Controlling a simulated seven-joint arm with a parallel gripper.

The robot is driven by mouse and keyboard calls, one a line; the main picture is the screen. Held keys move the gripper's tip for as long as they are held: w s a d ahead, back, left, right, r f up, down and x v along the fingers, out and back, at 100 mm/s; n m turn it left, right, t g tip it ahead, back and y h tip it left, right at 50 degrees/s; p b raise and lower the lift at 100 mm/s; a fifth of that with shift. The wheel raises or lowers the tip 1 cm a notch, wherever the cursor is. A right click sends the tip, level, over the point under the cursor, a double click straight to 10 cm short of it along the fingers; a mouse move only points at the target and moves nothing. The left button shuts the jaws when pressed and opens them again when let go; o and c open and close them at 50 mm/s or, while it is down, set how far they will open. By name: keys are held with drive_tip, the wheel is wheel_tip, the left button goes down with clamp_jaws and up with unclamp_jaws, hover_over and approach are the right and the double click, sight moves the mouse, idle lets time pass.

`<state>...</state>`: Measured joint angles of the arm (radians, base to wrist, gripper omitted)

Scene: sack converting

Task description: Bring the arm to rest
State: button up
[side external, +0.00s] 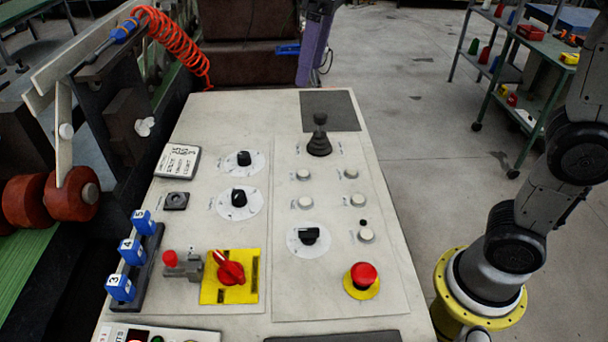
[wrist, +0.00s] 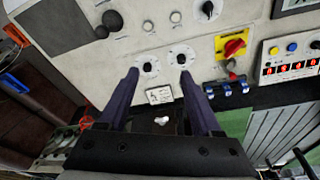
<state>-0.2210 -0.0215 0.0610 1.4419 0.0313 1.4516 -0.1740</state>
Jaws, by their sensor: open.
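The fingers look clear of the panel surface, but the exact gap cannot be told.
The panel carries a black joystick (side external: 319,140), a red mushroom button (side external: 363,275), a red rotary switch (side external: 231,272) and blue numbered blocks (side external: 131,252). Machinery with red rollers (side external: 70,195) and an orange coiled hose (side external: 178,42) borders the left. A shelf cart (side external: 530,75) stands back right; floor between is open.

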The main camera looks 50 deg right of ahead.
drive_tip(key=s+d+f+m+t, duration=0.2)
drive_tip(key=s+d+f, duration=0.2)
drive_tip(key=s, duration=0.4)
drive_tip(key=s+d+f+m+t, duration=0.1)
drive_tip(key=s+d+f+m, duration=0.2)
drive_tip(key=s, duration=0.6)
wheel_tip(320, 180, down, 7)
drive_tip(key=s+d, duration=0.1)
drive_tip(key=s, duration=0.1)
drive_tip(key=shift+d+r+h, duration=0.2)
drive_tip(key=shift+d+h, duration=0.1)
drive_tip(key=shift+h, duration=0.1)
